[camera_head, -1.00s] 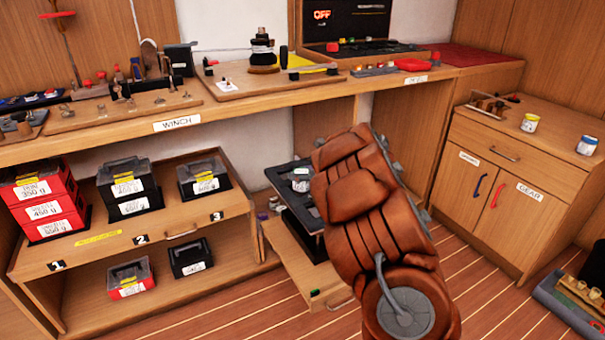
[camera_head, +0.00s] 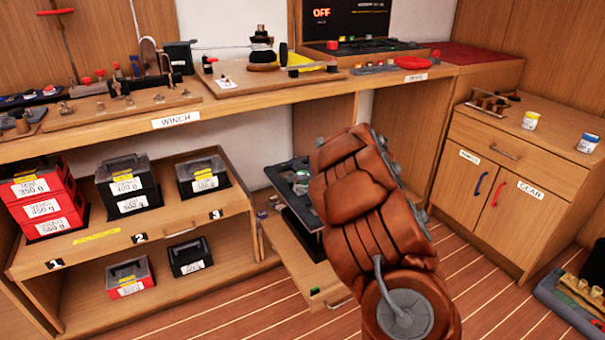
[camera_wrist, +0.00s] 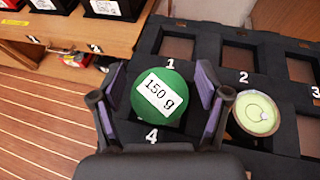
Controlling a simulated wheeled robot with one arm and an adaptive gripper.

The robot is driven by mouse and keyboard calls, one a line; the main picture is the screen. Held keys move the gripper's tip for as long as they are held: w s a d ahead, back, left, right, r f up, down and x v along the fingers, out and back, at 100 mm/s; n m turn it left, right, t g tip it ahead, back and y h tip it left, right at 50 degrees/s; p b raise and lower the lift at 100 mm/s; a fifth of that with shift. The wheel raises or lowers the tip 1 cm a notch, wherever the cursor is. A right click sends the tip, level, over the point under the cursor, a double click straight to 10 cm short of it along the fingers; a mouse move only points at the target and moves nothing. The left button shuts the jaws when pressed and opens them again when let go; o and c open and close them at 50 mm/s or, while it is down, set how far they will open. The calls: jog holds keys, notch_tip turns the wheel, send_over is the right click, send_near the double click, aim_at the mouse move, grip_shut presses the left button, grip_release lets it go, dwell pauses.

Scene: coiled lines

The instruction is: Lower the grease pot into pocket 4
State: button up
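The grease pot, which I take to be the round green-topped one labelled "150 g" (camera_wrist: 158,97), sits between my fingers in the wrist view, at the pocket marked 4 of the black rack (camera_wrist: 213,140). The "4" shows just below it. My gripper (camera_wrist: 160,95) is open, with one finger on each side and narrow gaps beside the pot. How deep the pot sits cannot be told. In the head view my arm hides the gripper and much of the rack (camera_head: 276,174).
A pale-lidded pot (camera_wrist: 257,112) stands close to my right finger in the neighbouring pocket. Pockets 1, 2 and 3 look empty. A low shelf (camera_head: 130,240) with black and red weight boxes stands left of the rack. A cabinet (camera_head: 510,190) stands at right.

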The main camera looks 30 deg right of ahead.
jog(key=shift+o, duration=0.4)
jog(key=shift+s, duration=0.1)
jog(key=v, duration=1.2)
dwell(0.7)
